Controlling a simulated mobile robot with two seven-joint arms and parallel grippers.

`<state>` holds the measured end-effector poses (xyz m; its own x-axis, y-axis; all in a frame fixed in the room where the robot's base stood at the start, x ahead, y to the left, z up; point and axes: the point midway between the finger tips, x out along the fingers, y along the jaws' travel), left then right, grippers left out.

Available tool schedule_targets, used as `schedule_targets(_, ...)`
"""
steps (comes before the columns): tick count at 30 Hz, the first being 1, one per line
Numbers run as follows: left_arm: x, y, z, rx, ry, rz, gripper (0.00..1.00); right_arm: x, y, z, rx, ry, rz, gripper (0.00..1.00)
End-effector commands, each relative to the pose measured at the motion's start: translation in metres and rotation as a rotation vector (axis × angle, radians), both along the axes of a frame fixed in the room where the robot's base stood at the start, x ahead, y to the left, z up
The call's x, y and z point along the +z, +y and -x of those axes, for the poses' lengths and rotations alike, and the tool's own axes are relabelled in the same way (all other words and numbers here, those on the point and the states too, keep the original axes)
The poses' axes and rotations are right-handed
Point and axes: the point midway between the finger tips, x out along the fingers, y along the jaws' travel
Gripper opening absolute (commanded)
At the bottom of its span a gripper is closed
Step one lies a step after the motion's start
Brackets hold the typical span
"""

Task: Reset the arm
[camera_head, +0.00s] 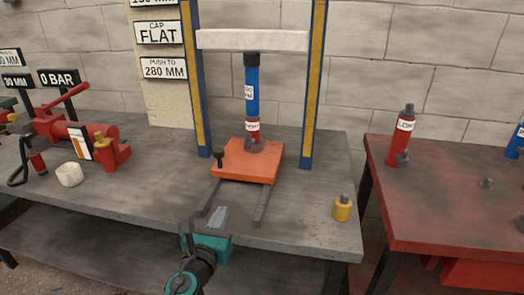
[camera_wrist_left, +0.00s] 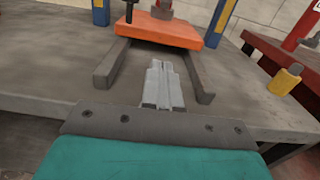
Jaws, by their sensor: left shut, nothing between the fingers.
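My left gripper (camera_head: 215,219) shows at the front edge of the grey bench in the head view, its arm coming up from below. In the left wrist view its two grey fingers (camera_wrist_left: 163,84) are together with nothing between them. They point toward the orange plate (camera_head: 247,161), which sits on two dark rails. The gripper is apart from the plate and stands near the front ends of the rails. My right gripper is in neither view.
A press frame with blue and yellow posts (camera_head: 314,85) and a white crossbeam (camera_head: 252,40) stands over the plate. A blue and red cylinder (camera_head: 252,95) stands upright on the plate. A yellow cylinder (camera_head: 342,208) stands at the bench's right. A red pump (camera_head: 78,130) and white cup (camera_head: 70,174) stand left. A red table (camera_head: 450,215) is at right.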

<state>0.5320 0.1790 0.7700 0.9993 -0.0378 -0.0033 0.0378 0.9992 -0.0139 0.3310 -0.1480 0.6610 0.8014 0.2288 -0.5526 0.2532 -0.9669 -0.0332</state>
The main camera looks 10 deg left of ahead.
Motion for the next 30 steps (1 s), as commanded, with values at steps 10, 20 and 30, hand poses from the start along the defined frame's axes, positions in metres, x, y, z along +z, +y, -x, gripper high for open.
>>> schedule_targets(10,-0.027,0.003,0.065,0.122,0.268,0.947,0.0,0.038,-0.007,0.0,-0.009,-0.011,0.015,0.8)
schedule_targets(20,-0.04,0.0,0.171,0.586,0.437,2.287,0.0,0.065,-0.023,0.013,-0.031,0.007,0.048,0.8)
schedule_targets(30,-0.037,-0.002,0.217,0.903,0.364,2.887,0.0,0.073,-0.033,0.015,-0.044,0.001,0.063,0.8)
